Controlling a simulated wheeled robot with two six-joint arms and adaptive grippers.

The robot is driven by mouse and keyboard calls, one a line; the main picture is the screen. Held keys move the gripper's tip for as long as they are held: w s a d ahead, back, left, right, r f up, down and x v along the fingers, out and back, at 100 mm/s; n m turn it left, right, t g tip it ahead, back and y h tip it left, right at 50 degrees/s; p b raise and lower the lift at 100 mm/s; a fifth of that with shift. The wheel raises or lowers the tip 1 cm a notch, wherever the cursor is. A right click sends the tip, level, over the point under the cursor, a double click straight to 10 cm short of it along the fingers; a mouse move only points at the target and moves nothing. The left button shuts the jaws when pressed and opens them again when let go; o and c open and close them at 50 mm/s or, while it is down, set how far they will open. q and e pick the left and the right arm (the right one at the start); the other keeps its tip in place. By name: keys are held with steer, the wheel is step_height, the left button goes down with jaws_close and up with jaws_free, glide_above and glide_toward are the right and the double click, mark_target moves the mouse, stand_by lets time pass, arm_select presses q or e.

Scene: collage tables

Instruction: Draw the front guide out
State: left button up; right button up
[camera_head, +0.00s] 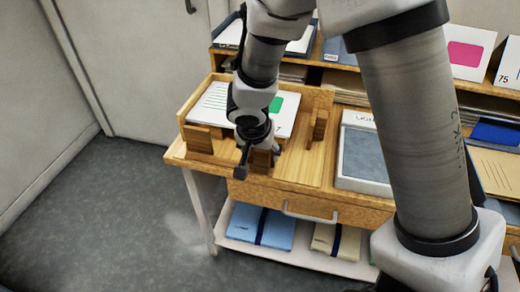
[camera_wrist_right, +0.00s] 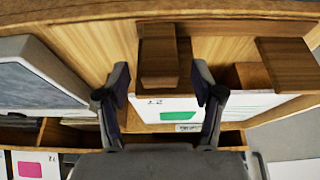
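The front guide is a wooden block at the front edge of the wooden collating tray; in the head view (camera_head: 262,159) it is mostly hidden by my right gripper (camera_head: 259,157). In the right wrist view the guide (camera_wrist_right: 160,55) lies ahead, centred between the spread fingers of my right gripper (camera_wrist_right: 162,88). The fingers are open, one on each side of its line; I cannot tell whether they touch it. White cards with a green patch (camera_head: 285,104) lie in the tray (camera_head: 188,108) behind the guide. My left gripper is not in view.
Another wooden block (camera_head: 200,138) stands at the tray's front left, and a side guide (camera_head: 317,126) at its right. A grey-topped device (camera_head: 364,155) is to the right. A drawer handle (camera_head: 310,215) and a lower shelf with folders (camera_head: 262,228) are below. The floor at left is clear.

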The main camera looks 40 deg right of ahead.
steer(key=shift+a+r, duration=0.1)
steer(key=shift+r, duration=0.4)
steer(key=v, duration=0.6)
steer(key=shift+s+r, duration=0.15)
steer(key=shift+s, duration=0.05)
steer(key=shift+a, duration=0.15)
